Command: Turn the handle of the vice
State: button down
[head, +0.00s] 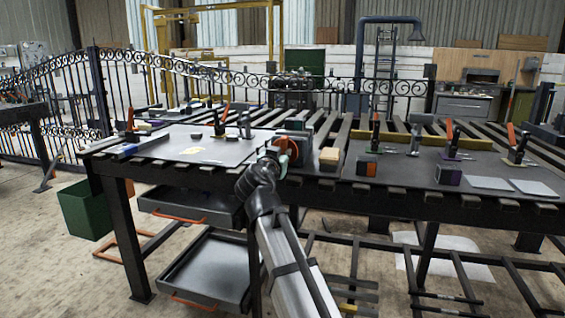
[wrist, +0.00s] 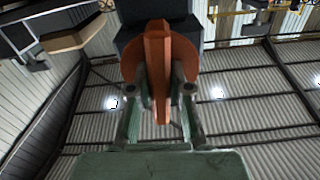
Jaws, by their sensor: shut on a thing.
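The vice (head: 293,134) is a dark block on the workbench (head: 345,190), near the front edge in the middle of the head view. Its handle (head: 287,148) is an orange-red disc with a raised bar, partly covered by my gripper. In the wrist view the handle (wrist: 156,62) faces the camera, its bar upright in the picture, with the vice body (wrist: 150,12) behind it. My gripper (wrist: 160,88) has one green finger on each side of the bar and is shut on it. In the head view my gripper (head: 278,158) reaches the vice from the front.
A yellowish block (head: 329,158) stands just right of the vice. A black block with an orange patch (head: 367,164) and a purple-sided block (head: 449,173) sit further right. Toggle clamps stand around the bench. Open drawers (head: 207,270) hang below the bench on the left.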

dwell(0.4)
jog(key=c, duration=1.1)
grip_release()
jog(key=v, duration=1.2)
